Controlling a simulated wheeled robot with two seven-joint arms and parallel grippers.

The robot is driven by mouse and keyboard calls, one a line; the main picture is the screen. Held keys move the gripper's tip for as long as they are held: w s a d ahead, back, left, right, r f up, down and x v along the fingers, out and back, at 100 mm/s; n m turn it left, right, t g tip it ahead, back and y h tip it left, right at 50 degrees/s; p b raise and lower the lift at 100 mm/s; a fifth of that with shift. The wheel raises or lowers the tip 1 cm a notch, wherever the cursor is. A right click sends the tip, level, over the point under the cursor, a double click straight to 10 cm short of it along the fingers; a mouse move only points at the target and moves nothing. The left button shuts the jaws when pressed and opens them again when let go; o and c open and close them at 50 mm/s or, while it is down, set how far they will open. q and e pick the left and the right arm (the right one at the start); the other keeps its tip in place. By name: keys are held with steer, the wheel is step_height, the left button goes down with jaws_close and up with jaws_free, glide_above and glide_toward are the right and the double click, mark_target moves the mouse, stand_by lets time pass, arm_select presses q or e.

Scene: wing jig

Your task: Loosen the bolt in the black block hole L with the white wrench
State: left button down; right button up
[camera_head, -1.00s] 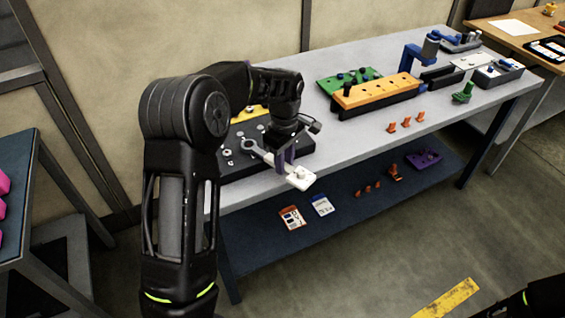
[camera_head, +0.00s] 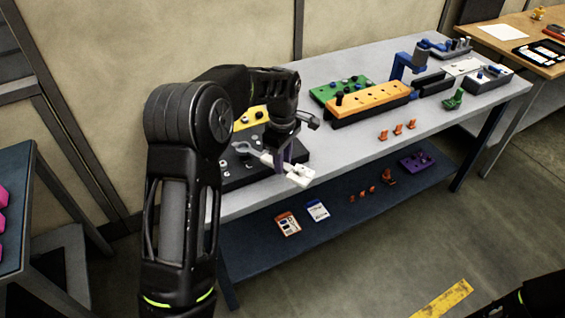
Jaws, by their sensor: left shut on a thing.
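My left gripper (camera_head: 282,158) is shut on the white wrench (camera_head: 299,175) above the front left of the table. The wrench's pale block-like end sticks out past the table's front edge. Its grey open jaw (camera_head: 243,148) points left over the black block (camera_head: 240,177). The black block lies on the table's left end, partly hidden by my arm and gripper. Several small bolts show on its top, one of them a bolt (camera_head: 224,167) left of the wrench. I cannot tell which hole is L, nor whether the jaw touches a bolt.
A yellow block (camera_head: 252,116) is behind my gripper. An orange block (camera_head: 368,101), a green plate (camera_head: 326,93), orange pegs (camera_head: 398,129) and a green part (camera_head: 454,99) stand further right on the table (camera_head: 350,149). A lower shelf (camera_head: 340,227) holds cards and small parts.

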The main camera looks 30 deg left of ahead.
arm_select(q)
step_height(320, 180, up, 2)
steer(key=shift+r+p, duration=0.1)
steer(key=shift+p, duration=0.35)
steer(key=shift+r, duration=0.8)
